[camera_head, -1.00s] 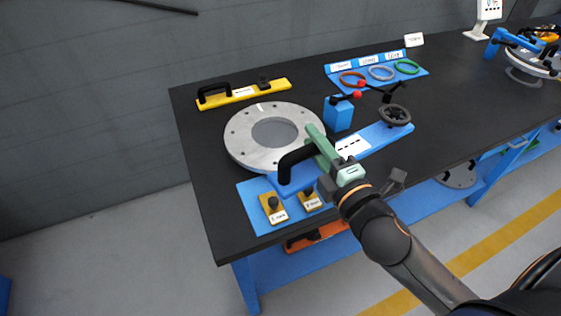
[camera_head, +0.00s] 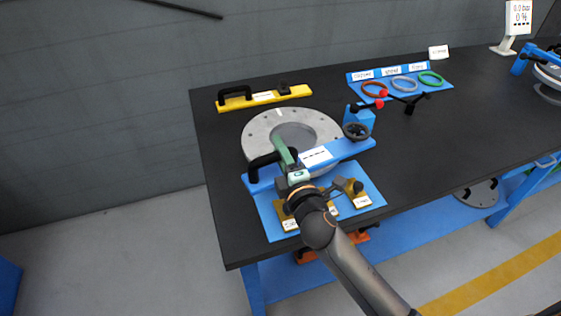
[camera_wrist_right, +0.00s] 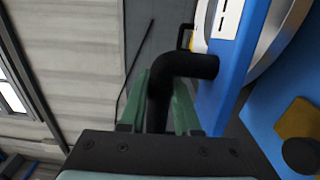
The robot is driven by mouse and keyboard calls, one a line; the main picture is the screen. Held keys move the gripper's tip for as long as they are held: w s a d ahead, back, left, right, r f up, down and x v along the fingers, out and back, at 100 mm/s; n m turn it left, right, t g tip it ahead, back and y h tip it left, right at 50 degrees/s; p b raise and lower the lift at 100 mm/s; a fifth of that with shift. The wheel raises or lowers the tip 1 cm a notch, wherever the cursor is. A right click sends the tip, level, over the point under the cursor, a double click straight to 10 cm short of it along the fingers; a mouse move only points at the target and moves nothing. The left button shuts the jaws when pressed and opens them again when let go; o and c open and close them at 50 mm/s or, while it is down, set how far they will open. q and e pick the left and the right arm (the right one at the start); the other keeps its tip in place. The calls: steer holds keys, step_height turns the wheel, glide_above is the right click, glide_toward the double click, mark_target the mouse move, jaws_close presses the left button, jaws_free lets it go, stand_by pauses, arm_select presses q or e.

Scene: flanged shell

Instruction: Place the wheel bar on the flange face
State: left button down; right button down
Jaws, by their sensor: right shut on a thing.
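The wheel bar (camera_head: 350,148) is a long blue bar with a white label, a black handle at its left end and a black handwheel (camera_head: 356,131) at its right end. My right gripper (camera_head: 285,155) has green fingers shut on the black handle, which also shows between the fingers in the wrist view (camera_wrist_right: 187,66). The bar crosses the front part of the grey flange face (camera_head: 258,130) and hides some of it. The flange's round opening and back rim stay visible. I cannot tell whether the bar touches the flange. My left gripper is out of view.
A blue plate (camera_head: 268,215) with yellow blocks lies at the table's front, partly behind my right arm. A yellow bar (camera_head: 290,96) lies at the back left. A blue block (camera_head: 366,117) with a red-tipped lever stands right of the flange, close to the handwheel. Coloured rings lie on a blue tray (camera_head: 438,89).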

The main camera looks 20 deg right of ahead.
steer(key=shift+f+b, duration=0.3)
steer(key=shift+f, duration=0.9)
steer(key=shift+f, duration=0.15)
steer(key=c, duration=0.6)
jaws_free()
steer(key=shift+f, duration=0.1)
steer(key=shift+s, duration=0.1)
